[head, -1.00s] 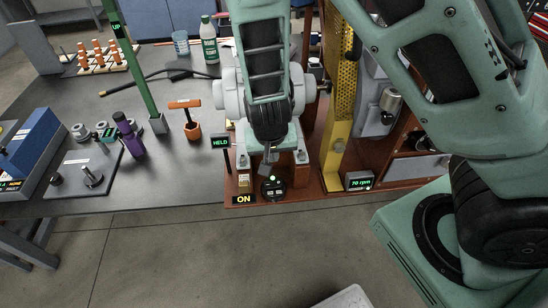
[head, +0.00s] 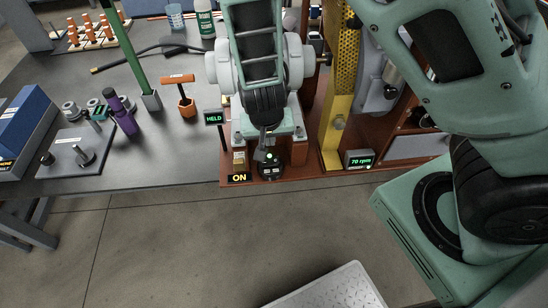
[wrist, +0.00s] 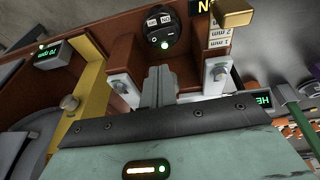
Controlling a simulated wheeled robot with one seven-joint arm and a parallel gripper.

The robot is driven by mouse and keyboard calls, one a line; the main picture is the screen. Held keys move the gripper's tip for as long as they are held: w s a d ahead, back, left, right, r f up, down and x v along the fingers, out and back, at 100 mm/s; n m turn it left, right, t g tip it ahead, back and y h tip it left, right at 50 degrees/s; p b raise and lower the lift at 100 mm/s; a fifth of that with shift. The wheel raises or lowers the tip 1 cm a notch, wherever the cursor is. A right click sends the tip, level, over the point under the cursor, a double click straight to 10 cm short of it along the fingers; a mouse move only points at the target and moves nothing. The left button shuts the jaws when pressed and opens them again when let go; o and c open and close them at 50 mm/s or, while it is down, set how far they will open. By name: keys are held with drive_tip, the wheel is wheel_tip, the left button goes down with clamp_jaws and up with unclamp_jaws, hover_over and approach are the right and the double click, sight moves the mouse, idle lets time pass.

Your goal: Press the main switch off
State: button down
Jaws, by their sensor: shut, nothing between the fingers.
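The main switch (head: 270,169) is a round black unit on the front edge of the brown machine base. My gripper (head: 263,153) is shut and empty, just behind and above the switch in the head view. In the wrist view its fingertips (wrist: 158,72) point at the switch, with a gap seeming to remain; contact cannot be confirmed. My arm hides part of the machine behind.
A brass block (head: 239,160) stands close beside the switch, below a HELD sign (head: 213,118). A yellow perforated post (head: 334,140) and a 70 rpm display (head: 359,159) stand to the right. The floor in front is open, apart from a pale grey panel (head: 330,288) at the bottom.

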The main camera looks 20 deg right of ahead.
sight(276, 161)
drive_tip(key=x, duration=0.3)
drive_tip(key=b+x, duration=0.1)
drive_tip(key=x, duration=0.2)
drive_tip(key=s+x, duration=0.1)
drive_tip(key=x, duration=0.2)
drive_tip(key=shift+d+f+b, duration=0.15)
drive_tip(key=shift+b, duration=0.2)
drive_tip(key=shift+f, duration=0.45)
drive_tip(key=shift+d+f+b, duration=0.25)
drive_tip(key=shift+f+b, duration=0.1)
drive_tip(key=shift+f, duration=0.05)
drive_tip(key=shift+s, duration=0.1)
